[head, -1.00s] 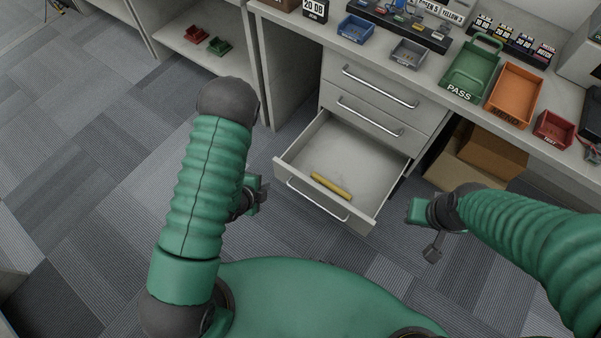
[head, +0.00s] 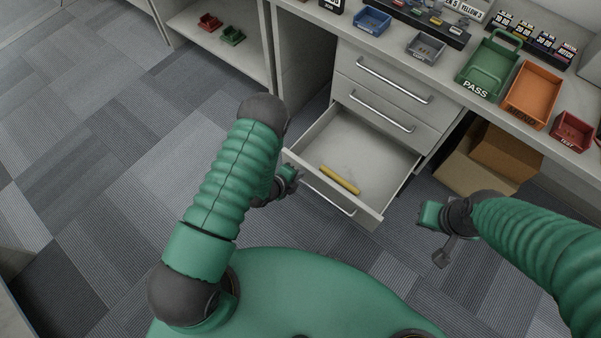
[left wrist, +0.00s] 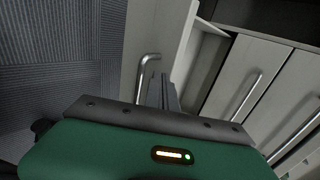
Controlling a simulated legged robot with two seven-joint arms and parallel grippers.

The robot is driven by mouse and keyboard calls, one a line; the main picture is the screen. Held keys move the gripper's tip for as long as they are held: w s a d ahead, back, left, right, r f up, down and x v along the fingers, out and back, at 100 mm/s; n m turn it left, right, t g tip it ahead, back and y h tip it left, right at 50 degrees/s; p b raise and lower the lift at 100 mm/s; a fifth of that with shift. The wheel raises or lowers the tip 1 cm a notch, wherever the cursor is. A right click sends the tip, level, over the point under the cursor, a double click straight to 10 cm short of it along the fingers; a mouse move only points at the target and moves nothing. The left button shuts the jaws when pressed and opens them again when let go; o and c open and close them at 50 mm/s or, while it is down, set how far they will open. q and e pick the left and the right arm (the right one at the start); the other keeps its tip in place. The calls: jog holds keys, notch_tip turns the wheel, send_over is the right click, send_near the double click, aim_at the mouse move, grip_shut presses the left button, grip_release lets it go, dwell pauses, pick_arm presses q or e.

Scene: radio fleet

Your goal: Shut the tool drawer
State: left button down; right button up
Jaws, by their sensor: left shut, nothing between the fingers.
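The tool drawer (head: 372,138) is the lowest drawer of a pale grey cabinet and stands pulled out, with a yellow bar-shaped object (head: 339,180) inside. Its bar handle (head: 328,196) is on the front; a handle end also shows in the left wrist view (left wrist: 149,60). My left gripper (head: 291,178) is shut and empty, close to the left end of the drawer front. Its fingers (left wrist: 163,92) appear beside the handle in the left wrist view; contact cannot be told. My right gripper (head: 437,236) hangs right of the drawer, apart from it; its jaw opening is unclear.
Two closed drawers (head: 385,97) are above. The worktop carries a green PASS tray (head: 487,70), an orange tray (head: 531,95), a red tray (head: 572,132) and small bins. A cardboard box (head: 489,158) sits beneath, at right. Carpet at left is clear.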

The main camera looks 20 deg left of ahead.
pick_arm(q)
jog(key=shift+w+d, duration=0.2)
jog(key=shift+w, duration=0.35)
jog(key=shift+w, duration=0.1)
pick_arm(e)
jog(key=shift+f, duration=0.1)
